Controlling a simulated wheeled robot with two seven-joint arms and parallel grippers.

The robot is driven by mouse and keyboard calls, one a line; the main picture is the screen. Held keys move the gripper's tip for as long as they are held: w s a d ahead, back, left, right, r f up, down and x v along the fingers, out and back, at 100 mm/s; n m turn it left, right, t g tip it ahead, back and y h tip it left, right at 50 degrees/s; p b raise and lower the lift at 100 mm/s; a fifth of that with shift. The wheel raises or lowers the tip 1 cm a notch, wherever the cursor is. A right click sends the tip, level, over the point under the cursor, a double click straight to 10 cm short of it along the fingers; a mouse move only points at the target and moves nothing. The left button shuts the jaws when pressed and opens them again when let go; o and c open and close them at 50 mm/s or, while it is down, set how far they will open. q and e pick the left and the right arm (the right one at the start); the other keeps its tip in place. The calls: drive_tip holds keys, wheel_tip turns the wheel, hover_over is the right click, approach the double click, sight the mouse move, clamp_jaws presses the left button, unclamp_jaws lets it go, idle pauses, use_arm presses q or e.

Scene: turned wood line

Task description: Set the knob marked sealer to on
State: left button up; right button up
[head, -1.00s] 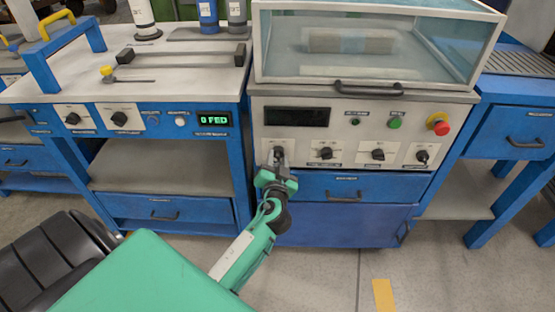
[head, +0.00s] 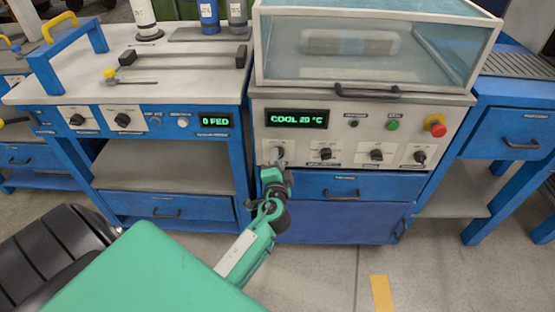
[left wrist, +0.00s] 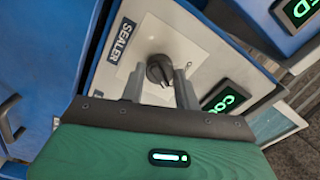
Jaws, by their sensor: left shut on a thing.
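The sealer knob (left wrist: 159,69) is black and round with a raised grip, on a pale plate beside a label reading SEALER (left wrist: 122,40) in the left wrist view. My left gripper (left wrist: 159,83) has a finger on each side of it and is shut on it. In the head view my left gripper (head: 277,166) reaches up to the leftmost knob of the middle machine's panel and mostly hides it. The machine's display (head: 297,118) is lit and reads COOL 20 °C. My right gripper is not in view.
Several more black knobs, such as one to the right (head: 326,153), sit along the panel. A green button (head: 393,125) and a red stop button (head: 436,124) are above them. A blue drawer (head: 345,188) lies below. The left bench has a display reading 0 FED (head: 215,121).

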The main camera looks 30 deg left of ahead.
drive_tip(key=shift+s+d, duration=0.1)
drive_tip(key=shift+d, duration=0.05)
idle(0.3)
use_arm(q)
drive_tip(key=o, duration=1)
drive_tip(key=b+v, duration=0.1)
drive_tip(key=v, duration=1.3)
drive_tip(key=shift+a, duration=0.1)
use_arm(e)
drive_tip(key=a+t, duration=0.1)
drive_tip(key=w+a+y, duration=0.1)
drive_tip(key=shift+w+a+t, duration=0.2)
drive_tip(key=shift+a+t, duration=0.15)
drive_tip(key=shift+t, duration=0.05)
use_arm(q)
drive_tip(key=shift+f, duration=0.1)
